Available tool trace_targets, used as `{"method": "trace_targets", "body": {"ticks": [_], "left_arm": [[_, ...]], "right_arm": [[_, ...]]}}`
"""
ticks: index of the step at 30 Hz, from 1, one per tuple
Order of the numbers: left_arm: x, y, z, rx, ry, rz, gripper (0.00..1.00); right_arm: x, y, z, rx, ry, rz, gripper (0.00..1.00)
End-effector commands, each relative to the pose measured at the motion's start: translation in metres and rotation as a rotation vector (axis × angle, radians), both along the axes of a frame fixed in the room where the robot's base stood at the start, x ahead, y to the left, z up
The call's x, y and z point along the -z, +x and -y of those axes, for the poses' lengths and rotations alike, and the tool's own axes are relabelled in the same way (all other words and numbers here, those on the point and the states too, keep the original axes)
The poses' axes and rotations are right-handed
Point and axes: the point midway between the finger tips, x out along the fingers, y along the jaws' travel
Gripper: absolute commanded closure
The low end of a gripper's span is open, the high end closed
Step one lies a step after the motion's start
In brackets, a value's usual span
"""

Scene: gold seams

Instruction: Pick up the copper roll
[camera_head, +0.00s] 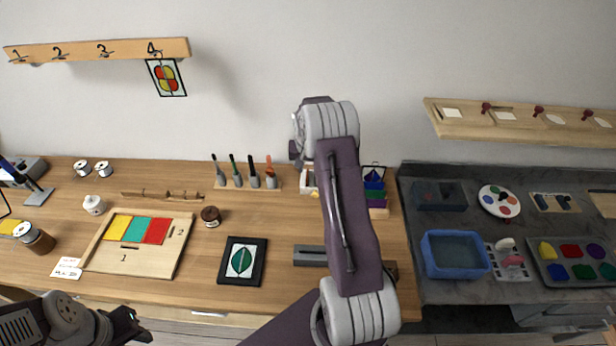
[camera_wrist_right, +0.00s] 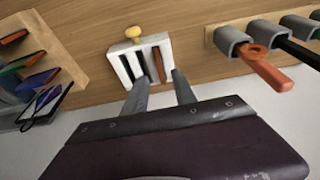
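A white slotted rack (camera_wrist_right: 130,66) stands on the wooden table in the right wrist view. A thin copper-coloured roll (camera_wrist_right: 158,65) sits edge-on in one slot, with dark slots beside it. My right gripper (camera_wrist_right: 160,80) is open and empty; its two fingers are apart and point at the rack's near side, and I cannot tell their exact height. In the head view the rack (camera_head: 308,181) is partly hidden behind my right arm, and the right fingertips cannot be made out. My left gripper (camera_head: 130,325) is low at the bottom left, away from the rack; its opening is unclear.
A tool holder (camera_head: 248,185) with several handles stands left of the rack, and a rack of coloured sheets (camera_head: 376,203) right of it. A brown spool (camera_head: 211,216) and a framed leaf picture (camera_head: 242,261) lie on the table. A yellow knob (camera_wrist_right: 133,32) is behind the rack.

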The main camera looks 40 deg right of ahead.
Motion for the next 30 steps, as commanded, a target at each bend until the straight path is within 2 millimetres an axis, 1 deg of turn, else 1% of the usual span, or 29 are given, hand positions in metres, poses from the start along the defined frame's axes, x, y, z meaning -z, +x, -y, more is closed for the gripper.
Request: {"method": "trace_targets", "body": {"ticks": [1, 4, 11, 12, 14, 15, 26, 29, 30], "left_arm": [[-0.003, 0.0, 0.0, 0.0, 0.0, 0.0, 0.64], [-0.004, 0.0, 0.0, 0.0, 0.0, 0.0, 0.64], [-0.004, 0.0, 0.0, 0.0, 0.0, 0.0, 0.64], [-0.004, 0.0, 0.0, 0.0, 0.0, 0.0, 0.64], [-0.004, 0.0, 0.0, 0.0, 0.0, 0.0, 0.64], [-0.004, 0.0, 0.0, 0.0, 0.0, 0.0, 0.64], [-0.003, 0.0, 0.0, 0.0, 0.0, 0.0, 0.64], [-0.001, 0.0, 0.0, 0.0, 0.0, 0.0, 0.64], [0.0, 0.0, 0.0, 0.0, 0.0, 0.0, 0.64]], "right_arm": [[0.007, 0.002, 0.001, 0.0, 0.001, -0.002, 0.67], [0.018, 0.004, 0.003, 0.0, 0.0, 0.0, 0.67], [0.02, 0.005, 0.004, -0.001, -0.001, 0.001, 0.67], [0.02, 0.005, 0.004, -0.001, -0.001, 0.001, 0.78], [0.02, 0.005, 0.004, -0.001, -0.001, 0.001, 0.95], [0.02, 0.005, 0.004, -0.001, -0.001, 0.001, 1.0], [0.018, 0.005, 0.004, -0.001, -0.001, 0.001, 1.0], [0.011, 0.005, 0.004, -0.001, -0.002, 0.004, 1.0], [0.006, 0.005, 0.004, -0.001, -0.003, 0.004, 1.0]]}}
